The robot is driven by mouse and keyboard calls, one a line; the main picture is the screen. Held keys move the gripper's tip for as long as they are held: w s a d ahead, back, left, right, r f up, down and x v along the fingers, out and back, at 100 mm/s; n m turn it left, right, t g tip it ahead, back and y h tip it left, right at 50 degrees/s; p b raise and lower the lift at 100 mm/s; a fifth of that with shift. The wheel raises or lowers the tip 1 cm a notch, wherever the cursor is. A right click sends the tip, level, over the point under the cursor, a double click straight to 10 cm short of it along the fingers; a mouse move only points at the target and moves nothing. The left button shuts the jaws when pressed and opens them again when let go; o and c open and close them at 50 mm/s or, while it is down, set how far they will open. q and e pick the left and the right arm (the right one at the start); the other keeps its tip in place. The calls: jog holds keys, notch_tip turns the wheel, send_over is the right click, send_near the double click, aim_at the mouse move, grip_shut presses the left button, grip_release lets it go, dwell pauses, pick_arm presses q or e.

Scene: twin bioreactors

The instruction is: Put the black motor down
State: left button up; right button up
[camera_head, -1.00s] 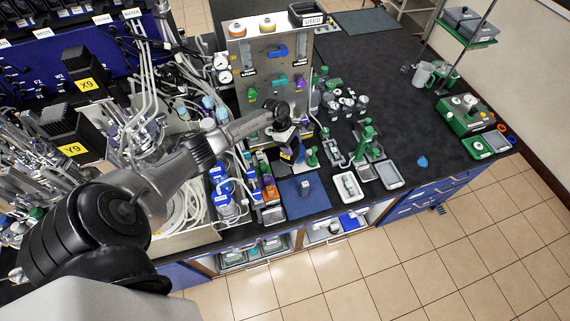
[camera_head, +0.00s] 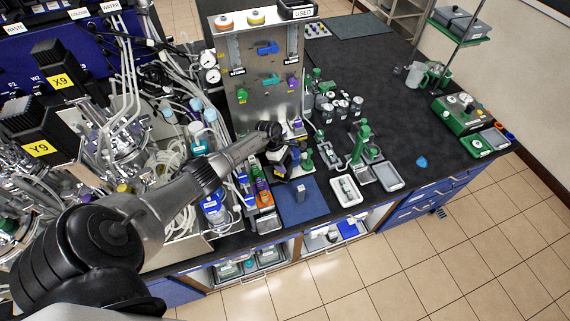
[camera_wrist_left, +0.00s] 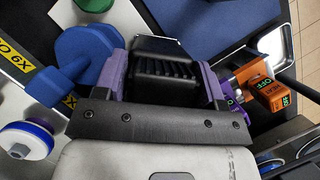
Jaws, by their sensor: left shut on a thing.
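My left gripper (camera_head: 284,157) reaches in from the left over the black bench, just behind a dark blue mat (camera_head: 297,212). In the left wrist view its purple fingers (camera_wrist_left: 160,85) are shut on the black motor (camera_wrist_left: 163,62), a dark ribbed block between them. In the head view the motor is small and dark below the gripper, partly hidden by it. I cannot tell whether it touches the bench. My right gripper is not in view.
A steel panel (camera_head: 257,70) stands behind the gripper. Orange and green modules (camera_head: 262,192) sit left of the mat. A green stand (camera_head: 361,145) and a white tray (camera_head: 346,190) are to its right. Two motors labelled X9 and Y9 (camera_head: 28,125) stand far left.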

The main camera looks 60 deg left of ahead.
pick_arm(q)
jog(key=shift+w+a+r, duration=0.1)
jog(key=shift+w+r, duration=0.05)
jog(key=shift+r, duration=0.1)
jog(key=shift+f, duration=0.25)
jog(key=o, duration=1.6)
jog(key=shift+r, duration=0.15)
jog(key=shift+p+v, duration=3.35)
jog(key=shift+v, duration=2.65)
